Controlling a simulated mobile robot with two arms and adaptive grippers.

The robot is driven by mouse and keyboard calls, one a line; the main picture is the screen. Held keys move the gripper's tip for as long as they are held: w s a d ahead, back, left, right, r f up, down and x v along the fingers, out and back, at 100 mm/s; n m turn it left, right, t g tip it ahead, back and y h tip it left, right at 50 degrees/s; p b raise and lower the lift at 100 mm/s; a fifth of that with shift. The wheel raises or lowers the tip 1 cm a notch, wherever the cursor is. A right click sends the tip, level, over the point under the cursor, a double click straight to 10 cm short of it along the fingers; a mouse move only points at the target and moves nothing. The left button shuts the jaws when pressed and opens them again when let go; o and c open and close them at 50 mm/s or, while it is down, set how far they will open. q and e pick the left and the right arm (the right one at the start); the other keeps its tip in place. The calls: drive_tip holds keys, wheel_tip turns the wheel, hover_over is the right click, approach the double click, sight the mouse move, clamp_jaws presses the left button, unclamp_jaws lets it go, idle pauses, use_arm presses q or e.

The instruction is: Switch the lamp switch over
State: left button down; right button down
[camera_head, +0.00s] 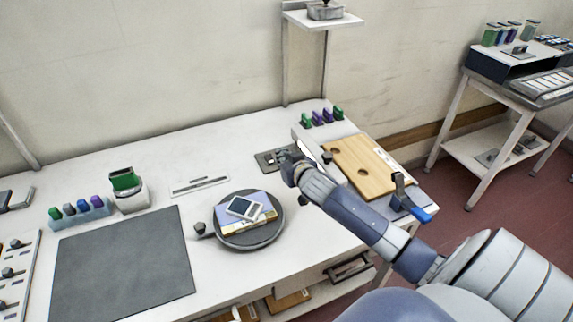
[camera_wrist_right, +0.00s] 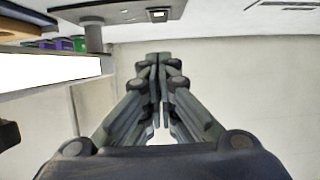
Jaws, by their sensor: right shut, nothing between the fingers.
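A dark flat plate (camera_head: 266,161) lies on the white table, just left of my right gripper in the head view. In the right wrist view a dark plate (camera_wrist_right: 125,11) at the top edge carries a small pale rocker-like piece (camera_wrist_right: 158,14), which may be the lamp switch; its position is too small to read. My right gripper (camera_head: 287,155) is shut and empty, close beside the plate and partly covering it in the head view. Its fingers (camera_wrist_right: 157,62) meet in the wrist view, apart from the pale piece in the picture. My left gripper is not in view.
A round dark turntable (camera_head: 265,238) holds books and a device. A grey mat (camera_head: 120,270) lies left. A blue-handled clamp (camera_head: 418,212) sits at the table's right edge.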

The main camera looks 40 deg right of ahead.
drive_tip(key=v, duration=0.3)
drive_tip(key=shift+s+f, duration=0.15)
drive_tip(key=shift+f, duration=0.15)
idle(0.3)
